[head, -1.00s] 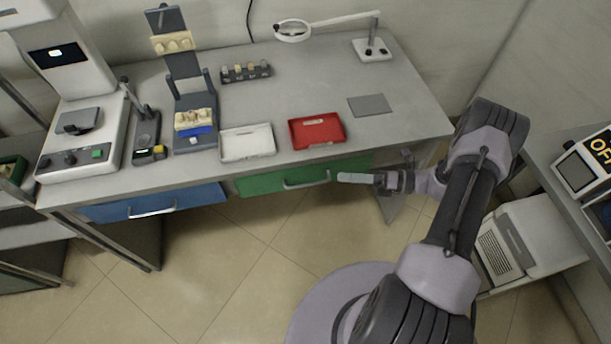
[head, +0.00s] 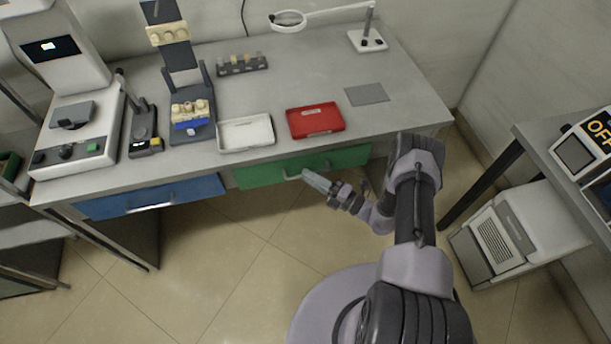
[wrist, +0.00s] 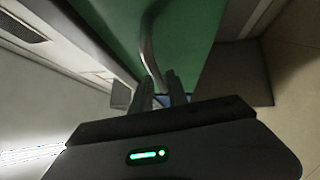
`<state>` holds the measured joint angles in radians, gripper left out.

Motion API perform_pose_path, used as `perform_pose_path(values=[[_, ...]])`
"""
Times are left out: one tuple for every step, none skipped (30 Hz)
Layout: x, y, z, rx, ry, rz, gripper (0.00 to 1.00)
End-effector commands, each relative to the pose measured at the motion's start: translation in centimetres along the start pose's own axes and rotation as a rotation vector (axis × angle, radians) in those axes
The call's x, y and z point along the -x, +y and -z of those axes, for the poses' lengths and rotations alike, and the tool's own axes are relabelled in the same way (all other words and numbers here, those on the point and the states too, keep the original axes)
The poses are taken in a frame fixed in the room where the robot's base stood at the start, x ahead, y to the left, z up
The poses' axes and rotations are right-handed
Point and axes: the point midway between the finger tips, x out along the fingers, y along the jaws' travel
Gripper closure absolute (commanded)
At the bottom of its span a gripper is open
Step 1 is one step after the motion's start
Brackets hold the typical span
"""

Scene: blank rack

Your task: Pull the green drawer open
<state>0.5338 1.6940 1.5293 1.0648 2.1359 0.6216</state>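The green drawer (head: 262,174) is under the front edge of the table, and its front looks flush with the blue drawer's. Its pale curved handle (head: 290,178) is partly hidden by my gripper. My gripper (head: 314,181) is at the right part of the handle, pointing up and left at it. In the wrist view, the green front (wrist: 190,35) fills the upper middle. The handle (wrist: 149,52) runs down toward the gap between the two dark fingers of my gripper (wrist: 160,90). The fingers are apart; I cannot tell whether they touch the handle.
The blue drawer (head: 150,198) is to the left. A red tray (head: 316,121) and a white tray (head: 246,133) stand on the table (head: 290,85) above. A white appliance (head: 515,235) stands under the right bench. The floor in front of the drawers is clear.

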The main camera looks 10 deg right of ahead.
Motion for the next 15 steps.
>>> perform_pose_path(values=[[-0.6, -0.1, 0.1, 0.000, 0.003, -0.001, 0.80], [-0.9, -0.1, 0.0, 0.000, 0.002, -0.001, 0.80], [-1.2, 0.0, 0.0, 0.000, 0.002, -0.001, 0.80], [-1.4, 0.0, 0.0, 0.000, 0.002, -0.001, 0.80], [-1.5, 0.0, 0.0, 0.000, 0.002, -0.001, 0.80], [-1.7, 0.0, 0.0, 0.000, 0.001, -0.001, 0.80], [-1.7, 0.0, 0.0, 0.000, 0.001, -0.001, 0.80], [-1.8, 0.0, 0.0, 0.000, 0.000, -0.001, 0.80], [-1.8, 0.0, 0.0, 0.000, 0.000, -0.001, 0.80], [-1.8, 0.1, 0.0, 0.000, 0.000, 0.000, 0.80], [-1.8, 0.1, 0.0, 0.000, 0.000, 0.000, 0.80], [-1.8, 0.1, 0.0, 0.000, 0.000, 0.000, 0.80], [-1.8, 0.1, 0.0, 0.000, 0.000, 0.000, 0.80], [-1.8, 0.1, 0.0, 0.000, 0.000, 0.000, 0.80], [-1.8, 0.1, 0.0, 0.001, 0.000, 0.000, 0.88]])
